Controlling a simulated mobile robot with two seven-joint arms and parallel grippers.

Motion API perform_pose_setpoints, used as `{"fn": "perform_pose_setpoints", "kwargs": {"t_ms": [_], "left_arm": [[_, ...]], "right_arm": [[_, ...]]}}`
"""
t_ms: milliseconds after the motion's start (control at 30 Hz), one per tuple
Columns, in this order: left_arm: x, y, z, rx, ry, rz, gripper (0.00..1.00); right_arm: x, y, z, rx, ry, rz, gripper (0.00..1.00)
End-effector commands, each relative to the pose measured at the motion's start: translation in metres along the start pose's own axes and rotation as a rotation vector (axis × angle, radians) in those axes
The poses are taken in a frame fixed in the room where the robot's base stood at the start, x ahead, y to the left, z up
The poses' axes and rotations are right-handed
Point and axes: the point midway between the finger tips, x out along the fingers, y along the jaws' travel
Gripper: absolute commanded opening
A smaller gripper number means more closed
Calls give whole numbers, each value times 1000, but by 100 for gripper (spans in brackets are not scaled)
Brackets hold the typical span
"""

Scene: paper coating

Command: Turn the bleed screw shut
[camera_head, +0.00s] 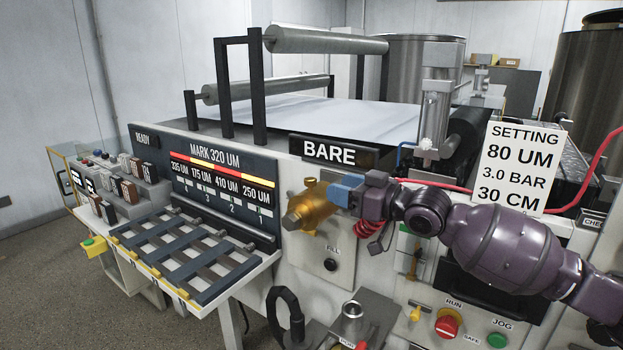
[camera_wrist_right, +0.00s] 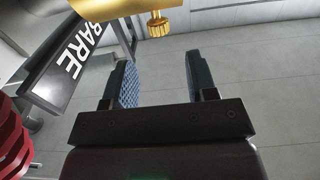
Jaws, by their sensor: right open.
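A brass pump-like body (camera_head: 308,208) is mounted on the machine's front, below the BARE sign. In the right wrist view a small knurled brass screw (camera_wrist_right: 158,26) sticks out below a brass surface (camera_wrist_right: 118,8) at the top edge; it looks like the bleed screw. My right gripper (camera_head: 342,190) has blue fingers beside the brass body, at its right side in the head view. In the right wrist view the gripper (camera_wrist_right: 158,62) is open, with nothing between its fingers. The screw lies beyond the fingertips, apart from them. My left gripper is not in view.
A FILL button (camera_head: 331,264) sits under the brass body. A slotted rack (camera_head: 195,255) juts out at left. A settings card (camera_head: 518,166) stands behind my right arm.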

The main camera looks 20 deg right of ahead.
Motion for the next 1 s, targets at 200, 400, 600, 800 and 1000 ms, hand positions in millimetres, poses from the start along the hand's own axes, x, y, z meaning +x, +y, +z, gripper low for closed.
{"fn": "perform_pose_setpoints", "kwargs": {"t_ms": [200, 400, 600, 800, 1000], "left_arm": [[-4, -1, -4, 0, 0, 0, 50], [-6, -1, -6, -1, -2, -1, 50], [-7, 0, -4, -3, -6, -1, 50], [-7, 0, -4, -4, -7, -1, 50], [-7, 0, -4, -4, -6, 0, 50]], "right_arm": [[40, 0, -2, 0, 1, 0, 52], [68, 0, -1, -1, 0, 0, 52], [83, 0, 0, -1, -1, 1, 52], [86, 0, 0, -1, -1, 0, 52], [86, 0, 0, -2, -2, 0, 43]]}}
